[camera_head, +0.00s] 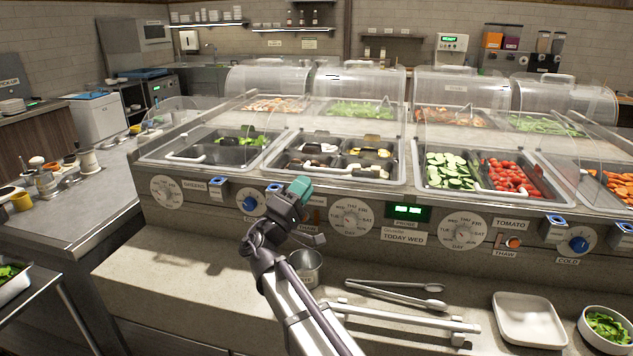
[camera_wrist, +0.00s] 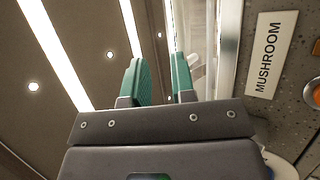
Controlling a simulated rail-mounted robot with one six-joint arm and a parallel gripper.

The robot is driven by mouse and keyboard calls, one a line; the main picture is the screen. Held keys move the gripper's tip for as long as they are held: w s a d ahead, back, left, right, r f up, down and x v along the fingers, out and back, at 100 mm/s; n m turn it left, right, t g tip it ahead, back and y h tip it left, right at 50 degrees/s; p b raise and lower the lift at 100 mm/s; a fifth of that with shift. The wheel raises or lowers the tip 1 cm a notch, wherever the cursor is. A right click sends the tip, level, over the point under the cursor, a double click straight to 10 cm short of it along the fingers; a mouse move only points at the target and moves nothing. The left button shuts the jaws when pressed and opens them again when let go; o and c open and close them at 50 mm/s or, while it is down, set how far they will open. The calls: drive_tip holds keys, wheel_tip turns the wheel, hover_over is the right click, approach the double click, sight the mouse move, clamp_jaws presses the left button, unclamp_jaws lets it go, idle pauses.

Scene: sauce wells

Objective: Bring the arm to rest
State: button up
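My gripper (camera_head: 299,188) is raised in front of the sauce and salad counter, its teal fingertips near the counter's front panel in the head view. In the wrist view my gripper (camera_wrist: 161,80) shows two green fingers apart with a gap between them and nothing held. A label reading MUSHROOM (camera_wrist: 272,55) is on the panel to the right in the wrist view. My arm rises from the bottom middle of the head view and hides part of the ledge.
A metal cup (camera_head: 306,268) stands on the ledge beside my arm. Tongs (camera_head: 400,292), a white tray (camera_head: 529,320) and a bowl of greens (camera_head: 607,327) lie to the right. Clear covers (camera_head: 460,95) stand above the food wells. The ledge left of my arm is clear.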

drive_tip(key=shift+s+a+f, duration=0.15)
drive_tip(key=shift+s+a, duration=0.1)
drive_tip(key=shift+s, duration=0.05)
drive_tip(key=s+d+f+m+g+p, duration=0.25)
drive_tip(key=d+g, duration=0.25)
drive_tip(key=d, duration=0.4)
drive_tip(key=s+d+f+m+g+p, duration=0.1)
drive_tip(key=d+f+m+g+p, duration=0.2)
drive_tip(key=d, duration=0.5)
drive_tip(key=s+d+f+g+y+p, duration=0.2)
drive_tip(key=s+g+y, duration=0.1)
drive_tip(key=s, duration=0.1)
drive_tip(key=s+d+f+m+g+y+p, duration=0.1)
drive_tip(key=s+d+f+g+y+p, duration=0.1)
drive_tip(key=s, duration=0.3)
drive_tip(key=s+d+f+g+y+p, duration=0.2)
drive_tip(key=s+d+g+y, duration=0.2)
drive_tip(key=y, duration=0.1)
drive_tip(key=shift+s+d+f+m, duration=0.1)
drive_tip(key=shift+s+f+m, duration=0.25)
drive_tip(key=shift+f, duration=0.05)
drive_tip(key=shift+s+a+f+g+y+p, duration=0.1)
drive_tip(key=shift+s+a+g+y+p, duration=0.3)
drive_tip(key=shift+s+y, duration=0.45)
drive_tip(key=shift+s+a+f+g+y+p, duration=0.1)
drive_tip(key=shift+s+a+g+y+p, duration=0.1)
drive_tip(key=shift+s+a+y, duration=0.5)
drive_tip(key=shift+s+a+f+g+y+p, duration=0.1)
drive_tip(key=shift+s+a+g+y+p, duration=0.2)
drive_tip(key=shift+s+y, duration=0.7)
